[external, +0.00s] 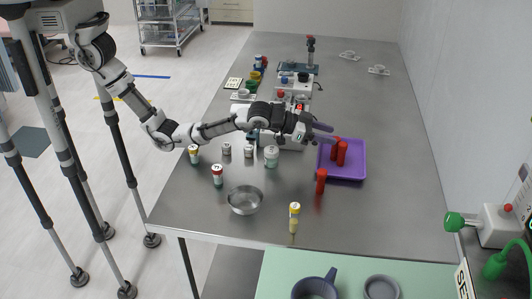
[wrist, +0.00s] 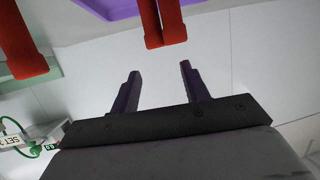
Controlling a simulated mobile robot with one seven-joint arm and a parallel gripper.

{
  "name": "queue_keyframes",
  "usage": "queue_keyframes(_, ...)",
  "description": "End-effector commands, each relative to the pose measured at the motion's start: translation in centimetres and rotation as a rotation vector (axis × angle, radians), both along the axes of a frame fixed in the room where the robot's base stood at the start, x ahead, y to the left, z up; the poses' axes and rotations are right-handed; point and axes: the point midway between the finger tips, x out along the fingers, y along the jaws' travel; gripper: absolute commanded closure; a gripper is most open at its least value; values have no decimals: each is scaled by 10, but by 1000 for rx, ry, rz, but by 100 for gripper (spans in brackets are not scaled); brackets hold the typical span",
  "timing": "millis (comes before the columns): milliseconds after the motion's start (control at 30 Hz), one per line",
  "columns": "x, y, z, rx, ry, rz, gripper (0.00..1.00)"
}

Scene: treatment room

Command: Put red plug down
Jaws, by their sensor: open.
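My gripper (external: 333,133) is open, with nothing between its dark fingers in the wrist view (wrist: 160,70). It hovers by the back left part of the purple tray (external: 361,160). Two red plugs stand close together in the tray, one (external: 335,148) just left of the other (external: 342,154). They show side by side in the wrist view (wrist: 150,22) (wrist: 173,22), beyond the fingertips and apart from them. A third red plug (external: 321,181) stands upright at the tray's front left corner; it appears at the wrist view's left edge (wrist: 20,45). The wrist view cuts off the plugs' far ends.
A steel bowl (external: 245,201), a yellow-topped bottle (external: 294,217) and several small jars stand on the metal table left of the tray. Equipment crowds the table behind my gripper. The table right of the tray (external: 390,190) is clear up to the wall.

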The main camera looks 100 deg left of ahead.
Motion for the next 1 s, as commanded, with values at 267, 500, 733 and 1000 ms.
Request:
queue_keyframes(267, 3, 0, 57, -1, -7, 0, 54)
queue_keyframes(500, 3, 0, 69, -1, -4, -1, 54)
queue_keyframes(733, 2, 6, 73, -3, -17, 5, 54)
queue_keyframes(1000, -38, 137, 187, -15, -366, 138, 54)
